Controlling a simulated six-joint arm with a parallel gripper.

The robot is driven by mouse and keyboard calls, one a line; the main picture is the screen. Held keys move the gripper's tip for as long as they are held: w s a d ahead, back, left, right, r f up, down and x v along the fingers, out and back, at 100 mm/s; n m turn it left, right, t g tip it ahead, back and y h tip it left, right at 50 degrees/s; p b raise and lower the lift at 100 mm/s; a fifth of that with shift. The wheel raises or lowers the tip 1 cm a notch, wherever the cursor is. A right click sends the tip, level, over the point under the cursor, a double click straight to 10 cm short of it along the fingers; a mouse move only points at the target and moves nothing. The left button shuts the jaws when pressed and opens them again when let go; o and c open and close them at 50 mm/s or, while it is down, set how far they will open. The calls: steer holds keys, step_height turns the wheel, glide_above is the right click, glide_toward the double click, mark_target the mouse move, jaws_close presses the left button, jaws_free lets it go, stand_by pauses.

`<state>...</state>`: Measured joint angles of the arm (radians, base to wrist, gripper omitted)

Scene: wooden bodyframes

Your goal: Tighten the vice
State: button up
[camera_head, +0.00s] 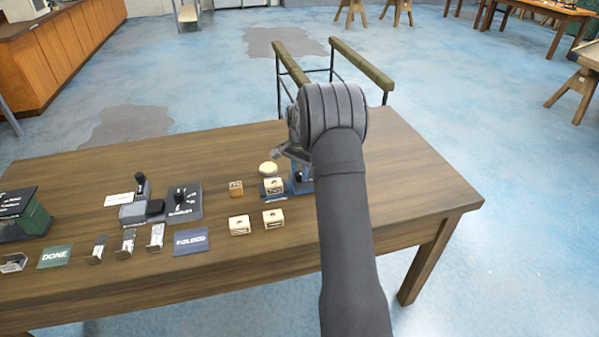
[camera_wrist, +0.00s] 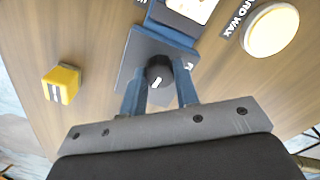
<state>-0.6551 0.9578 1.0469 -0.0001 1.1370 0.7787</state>
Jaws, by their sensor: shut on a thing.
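The vice is blue, with its base (camera_wrist: 133,62) and a jaw (camera_wrist: 172,24) in the wrist view. A pale wooden frame (camera_head: 274,186) sits at the vice in the head view, and part of it shows at the top edge of the wrist view (camera_wrist: 195,7). The vice's black round knob (camera_wrist: 152,66) carries a white mark. My gripper (camera_wrist: 160,84) has its two blue fingers on either side of the knob and is shut on it. In the head view, my arm hides part of the vice and the gripper is mostly hidden.
A round wax tin (camera_head: 269,168) stands just behind the vice. Two more pale frames (camera_head: 240,225) (camera_head: 273,218) lie in front. A yellow block (camera_wrist: 62,83) is left of the knob in the wrist view.

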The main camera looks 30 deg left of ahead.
mark_target(299, 174)
steer(key=shift+m, duration=0.3)
steer(key=o, duration=1)
steer(key=shift+r, duration=0.1)
step_height(299, 174, up, 17)
steer(key=shift+r, duration=0.15)
step_height(299, 174, down, 18)
steer(key=shift+r, duration=0.2)
stand_by(0.5)
steer(key=shift+r, duration=0.1)
